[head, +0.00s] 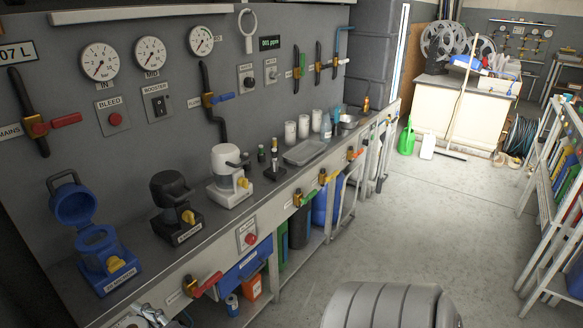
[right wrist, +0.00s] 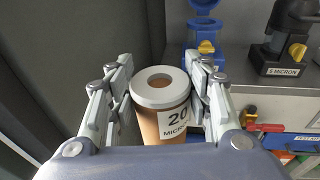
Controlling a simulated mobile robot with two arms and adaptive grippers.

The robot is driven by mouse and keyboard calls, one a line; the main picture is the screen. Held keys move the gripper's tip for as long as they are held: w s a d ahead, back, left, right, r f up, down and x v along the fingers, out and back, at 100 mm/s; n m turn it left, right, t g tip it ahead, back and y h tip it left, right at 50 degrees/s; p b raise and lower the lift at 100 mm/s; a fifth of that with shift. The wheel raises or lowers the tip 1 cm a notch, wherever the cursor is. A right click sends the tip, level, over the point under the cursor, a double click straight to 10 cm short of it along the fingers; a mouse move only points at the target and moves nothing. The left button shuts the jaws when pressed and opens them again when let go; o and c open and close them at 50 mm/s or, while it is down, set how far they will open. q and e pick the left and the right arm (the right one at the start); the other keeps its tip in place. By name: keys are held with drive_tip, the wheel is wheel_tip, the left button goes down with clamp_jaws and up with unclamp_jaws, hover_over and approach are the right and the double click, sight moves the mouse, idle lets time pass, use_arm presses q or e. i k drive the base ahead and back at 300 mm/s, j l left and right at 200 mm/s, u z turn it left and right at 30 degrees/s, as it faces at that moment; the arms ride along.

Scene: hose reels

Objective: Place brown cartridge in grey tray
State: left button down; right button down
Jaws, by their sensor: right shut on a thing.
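The brown cartridge (right wrist: 172,122), with a pale grey ring top and a label reading 20 MICRON, stands roughly upright between the fingers of my right gripper (right wrist: 163,98) in the right wrist view. The gripper is shut on it, with one finger on each side. I do not make out the cartridge in the head view. The grey tray (head: 306,152) lies flat on the bench in the head view, to the right of the white housing, and looks empty. It is not in the right wrist view. My left gripper cannot be made out.
On the bench (head: 213,217) stand an open blue housing (head: 98,248), a black housing (head: 176,205) and a white housing (head: 230,177). Small bottles (head: 274,160) stand left of the tray, white cups (head: 290,133) behind it. Valve handles line the bench front. The floor (head: 400,220) is clear.

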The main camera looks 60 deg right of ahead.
sight(301, 157)
drive_tip(key=i+l+z, duration=0.15)
drive_tip(key=l+z, duration=0.3)
drive_tip(key=i+l+z, duration=0.25)
drive_tip(key=z, duration=0.25)
drive_tip(key=i+l+z, duration=0.3)
drive_tip(key=z, duration=0.15)
drive_tip(key=i+l, duration=0.3)
drive_tip(key=i, duration=0.15)
drive_tip(key=i+l+z, duration=0.1)
drive_tip(key=i+l, duration=0.25)
drive_tip(key=i, duration=0.15)
drive_tip(key=i+l+z, duration=0.1)
drive_tip(key=i+l, duration=0.15)
drive_tip(key=i, duration=0.25)
